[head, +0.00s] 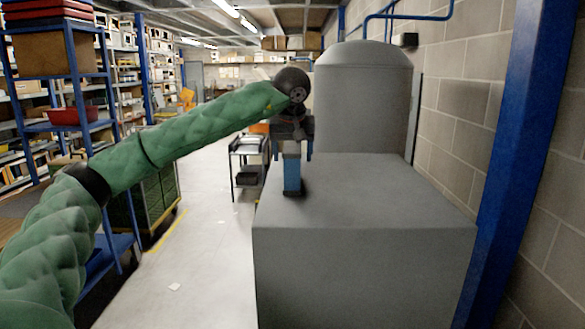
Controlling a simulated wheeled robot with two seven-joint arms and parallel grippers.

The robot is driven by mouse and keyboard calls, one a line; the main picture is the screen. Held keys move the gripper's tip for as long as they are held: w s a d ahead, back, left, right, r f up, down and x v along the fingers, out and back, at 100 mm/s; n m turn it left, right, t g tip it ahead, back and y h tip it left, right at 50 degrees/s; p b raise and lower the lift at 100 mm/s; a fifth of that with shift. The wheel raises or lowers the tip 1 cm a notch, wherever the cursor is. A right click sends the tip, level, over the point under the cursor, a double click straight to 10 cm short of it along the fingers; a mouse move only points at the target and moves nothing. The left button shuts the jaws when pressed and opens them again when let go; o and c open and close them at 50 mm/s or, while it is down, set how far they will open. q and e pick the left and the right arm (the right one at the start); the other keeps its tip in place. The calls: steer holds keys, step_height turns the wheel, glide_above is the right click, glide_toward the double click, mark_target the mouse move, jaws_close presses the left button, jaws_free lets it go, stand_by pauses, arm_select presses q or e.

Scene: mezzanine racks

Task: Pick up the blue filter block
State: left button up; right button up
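The blue filter block (292,174) stands upright on the top of a large grey box (350,205), near its left edge. My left arm, in a green padded sleeve, reaches in from the left. My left gripper (292,151) points down above the block. Its two fingers show apart, one on each side of the block's upper end, with what looks like a gap on both sides. The top of the block is partly hidden by the gripper. My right gripper is not in view.
A grey domed tank (363,95) stands behind the box. A blue post (525,150) and block wall are at the right. A small cart (247,160) stands left of the box. Blue racks (75,90) line the left. The box top's right part is clear.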

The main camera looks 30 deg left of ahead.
arm_select(q)
steer(key=shift+f, duration=0.2)
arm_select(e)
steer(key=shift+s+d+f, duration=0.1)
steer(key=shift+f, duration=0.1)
arm_select(q)
steer(key=c, duration=1.1)
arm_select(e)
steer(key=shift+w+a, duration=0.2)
arm_select(q)
steer(key=shift+r, duration=0.1)
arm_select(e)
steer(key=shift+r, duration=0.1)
